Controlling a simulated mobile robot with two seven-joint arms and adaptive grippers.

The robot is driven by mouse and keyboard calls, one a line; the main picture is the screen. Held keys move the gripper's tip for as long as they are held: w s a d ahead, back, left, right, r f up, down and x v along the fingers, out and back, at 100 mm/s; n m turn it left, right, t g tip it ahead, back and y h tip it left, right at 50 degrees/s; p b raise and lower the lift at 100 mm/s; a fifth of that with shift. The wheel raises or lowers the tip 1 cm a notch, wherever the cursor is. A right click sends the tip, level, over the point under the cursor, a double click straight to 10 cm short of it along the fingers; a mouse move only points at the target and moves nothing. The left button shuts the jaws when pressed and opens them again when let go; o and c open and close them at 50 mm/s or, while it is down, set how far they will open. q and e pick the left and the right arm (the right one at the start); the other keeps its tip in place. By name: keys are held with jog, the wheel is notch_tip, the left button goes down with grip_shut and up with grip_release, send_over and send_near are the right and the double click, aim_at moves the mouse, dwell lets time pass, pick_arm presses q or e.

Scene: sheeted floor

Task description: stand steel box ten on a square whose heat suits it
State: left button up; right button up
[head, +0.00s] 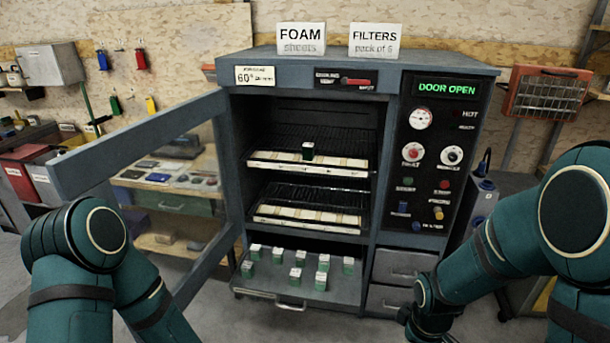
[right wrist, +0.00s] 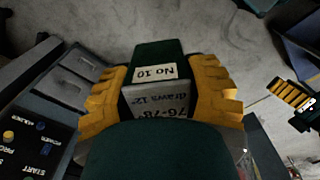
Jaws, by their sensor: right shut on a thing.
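My right gripper (right wrist: 160,95) is shut on steel box ten (right wrist: 158,50), a dark green box with a grey label face. Its labels read "No 10", "draws 12" and "76-78°". In the head view my right gripper (head: 415,325) is low, in front of the drawers, and the box in it is hidden. The oven's upper shelf (head: 275,166) and lower shelf (head: 290,221) carry pale strips of squares; the square markings are too small to read.
The oven door (head: 150,145) stands open to the left. Several green and white boxes stand on the low pull-out tray (head: 330,292). The control panel (head: 440,160) reads "DOOR OPEN". A card (head: 255,76) reads 60°. Grey drawers (head: 402,266) are at the right.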

jog(key=w+a+f+m, duration=0.2)
jog(key=w+a+m, duration=0.1)
jog(key=m, duration=0.5)
jog(key=shift+w+a+f, duration=0.25)
jog(key=shift+w+a, duration=0.1)
jog(key=shift+a, duration=0.45)
